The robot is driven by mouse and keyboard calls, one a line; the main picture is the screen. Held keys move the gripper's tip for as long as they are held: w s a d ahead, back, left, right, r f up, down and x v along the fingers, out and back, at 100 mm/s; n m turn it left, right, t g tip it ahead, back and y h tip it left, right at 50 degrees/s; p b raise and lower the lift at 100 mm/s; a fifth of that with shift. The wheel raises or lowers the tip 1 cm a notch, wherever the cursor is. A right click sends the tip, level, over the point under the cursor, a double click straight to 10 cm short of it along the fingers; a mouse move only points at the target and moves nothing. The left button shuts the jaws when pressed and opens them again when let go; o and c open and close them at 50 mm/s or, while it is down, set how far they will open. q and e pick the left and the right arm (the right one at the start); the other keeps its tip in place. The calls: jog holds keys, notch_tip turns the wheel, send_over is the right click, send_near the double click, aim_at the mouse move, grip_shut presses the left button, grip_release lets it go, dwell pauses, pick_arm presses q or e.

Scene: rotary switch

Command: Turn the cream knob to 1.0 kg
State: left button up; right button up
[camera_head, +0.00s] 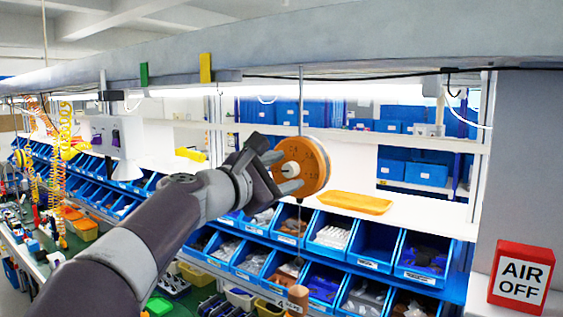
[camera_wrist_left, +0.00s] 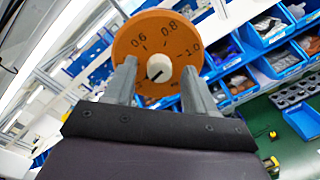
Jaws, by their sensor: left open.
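The cream knob (camera_wrist_left: 158,66) sits at the centre of an orange round dial (camera_wrist_left: 150,27) marked 0.6, 0.8 and 1.0 in the left wrist view. A dark pointer line shows on the knob's face; which end points at the scale is too small to tell. The dial (camera_head: 317,160) and knob (camera_head: 290,170) also show in the head view. My left gripper (camera_wrist_left: 159,70) is open, with one finger on each side of the knob. I cannot tell whether the fingers touch it. My left gripper (camera_head: 281,173) also shows at the dial in the head view. My right gripper is not in view.
The dial hangs on a thin rod below a grey beam (camera_head: 400,35). Below and behind it are rows of blue bins (camera_head: 375,240) and an orange tray (camera_head: 355,203). A red AIR OFF sign (camera_head: 521,277) is at the lower right.

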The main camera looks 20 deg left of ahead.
pick_arm(q)
jog(key=shift+s+a+r, duration=0.1)
jog(key=shift+s+a, duration=0.1)
jog(key=shift+s, duration=0.2)
jog(key=shift+w+d, duration=0.2)
jog(key=shift+w, duration=0.05)
jog(key=c, duration=0.4)
jog(key=shift+w, duration=0.15)
grip_shut()
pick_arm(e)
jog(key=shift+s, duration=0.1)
pick_arm(q)
jog(key=shift+f, duration=0.2)
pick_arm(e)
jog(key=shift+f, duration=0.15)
